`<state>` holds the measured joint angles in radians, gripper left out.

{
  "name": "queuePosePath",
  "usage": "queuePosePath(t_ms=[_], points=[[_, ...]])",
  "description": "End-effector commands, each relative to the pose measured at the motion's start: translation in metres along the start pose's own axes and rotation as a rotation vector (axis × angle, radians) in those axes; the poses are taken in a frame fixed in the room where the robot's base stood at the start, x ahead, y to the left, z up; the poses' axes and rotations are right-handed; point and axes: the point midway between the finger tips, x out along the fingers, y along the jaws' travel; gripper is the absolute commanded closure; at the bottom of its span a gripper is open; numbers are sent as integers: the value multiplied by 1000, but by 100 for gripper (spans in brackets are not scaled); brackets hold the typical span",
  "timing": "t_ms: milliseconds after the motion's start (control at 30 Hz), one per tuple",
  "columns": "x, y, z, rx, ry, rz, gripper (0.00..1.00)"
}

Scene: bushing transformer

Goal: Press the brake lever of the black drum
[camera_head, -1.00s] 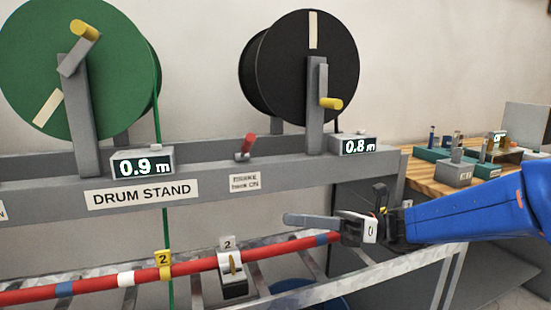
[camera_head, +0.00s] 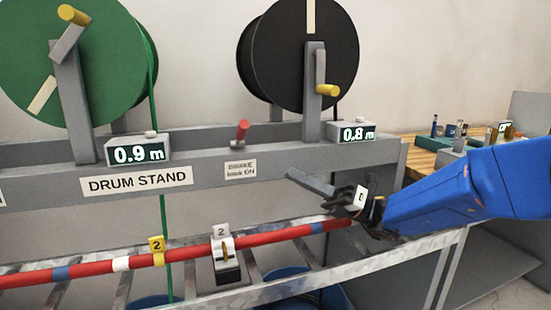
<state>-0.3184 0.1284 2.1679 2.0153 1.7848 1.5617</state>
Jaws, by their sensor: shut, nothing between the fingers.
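The black drum (camera_head: 275,55) hangs on the drum stand at the upper middle, with a grey crank arm and a yellow handle (camera_head: 327,90). The red-tipped brake lever (camera_head: 242,131) stands on the stand's beam, left of and below the drum, tilted slightly right. A label (camera_head: 240,169) below it reads BRAKE and a smaller line ending in ON. My gripper (camera_head: 290,175) is shut and empty, its fingers pointing left and slightly up. It is in front of the beam, to the right of and below the lever, apart from it.
A green drum (camera_head: 110,40) is at the left. Length displays (camera_head: 138,152) and (camera_head: 357,134) sit on the beam. A red cable (camera_head: 190,248) runs below across a metal rack, with a numbered clamp (camera_head: 223,250). A wooden bench with small items (camera_head: 450,145) is at the right.

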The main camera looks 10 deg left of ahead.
Motion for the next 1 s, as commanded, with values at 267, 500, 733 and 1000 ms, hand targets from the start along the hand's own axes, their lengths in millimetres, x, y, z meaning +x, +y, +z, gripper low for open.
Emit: queuePosePath(t_ms=[267,500,733,1000], points=[[42,1,-1,0,2,4,100],[84,1,-1,-1,3,4,100],[111,1,15,-3,1,2,100],[122,0,28,-1,1,1,100]])
